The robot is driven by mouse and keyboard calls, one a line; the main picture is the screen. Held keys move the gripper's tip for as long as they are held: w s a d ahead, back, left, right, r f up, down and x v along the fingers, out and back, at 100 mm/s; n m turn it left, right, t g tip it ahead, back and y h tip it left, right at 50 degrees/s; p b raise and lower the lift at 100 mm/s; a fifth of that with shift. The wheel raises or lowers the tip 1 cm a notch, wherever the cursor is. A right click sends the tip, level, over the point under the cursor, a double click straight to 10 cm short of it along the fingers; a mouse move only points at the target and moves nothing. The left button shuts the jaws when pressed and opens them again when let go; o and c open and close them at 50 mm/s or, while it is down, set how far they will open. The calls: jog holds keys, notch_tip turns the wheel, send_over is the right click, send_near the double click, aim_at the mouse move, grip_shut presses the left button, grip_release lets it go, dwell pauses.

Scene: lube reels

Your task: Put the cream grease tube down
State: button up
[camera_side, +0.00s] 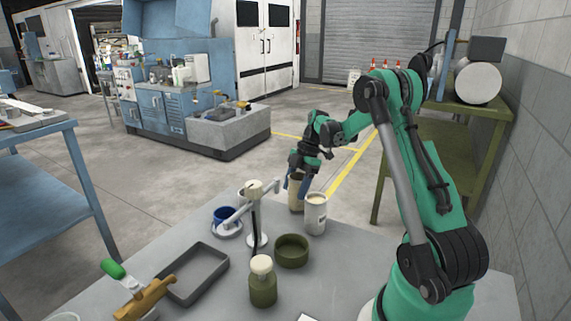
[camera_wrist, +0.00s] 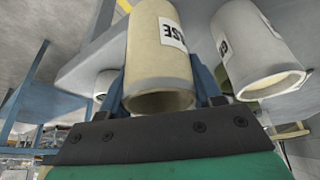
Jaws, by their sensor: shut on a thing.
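The cream grease tube (camera_side: 296,195) stands upright near the far edge of the grey table (camera_side: 335,268). My gripper (camera_side: 299,181) is shut on it, with blue fingers on its sides. In the wrist view the cream grease tube (camera_wrist: 158,50) fills the space between my fingers (camera_wrist: 160,92), its open end toward the camera and part of its label showing. In the side view its lower part is partly behind a white grease tube (camera_side: 316,215). I cannot tell whether its base touches the table. The white grease tube also shows at right in the wrist view (camera_wrist: 255,50).
An olive dish (camera_side: 291,251), an olive bottle with a cream cap (camera_side: 262,288), a grey tray (camera_side: 172,290) and a green-handled tool (camera_side: 140,295) are nearer. Bare table lies right of the dish.

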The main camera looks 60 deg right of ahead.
jog(key=a, duration=0.1)
jog(key=w+a, duration=0.1)
jog(key=a, duration=0.1)
jog(key=w+a, duration=0.1)
jog(key=shift+a, duration=0.3)
jog(key=shift+a+f, duration=0.2)
jog(key=shift+a, duration=0.05)
jog(key=shift+f, duration=0.1)
jog(key=shift+f, duration=0.1)
jog(key=o, duration=1.3)
jog(key=shift+c, duration=0.2)
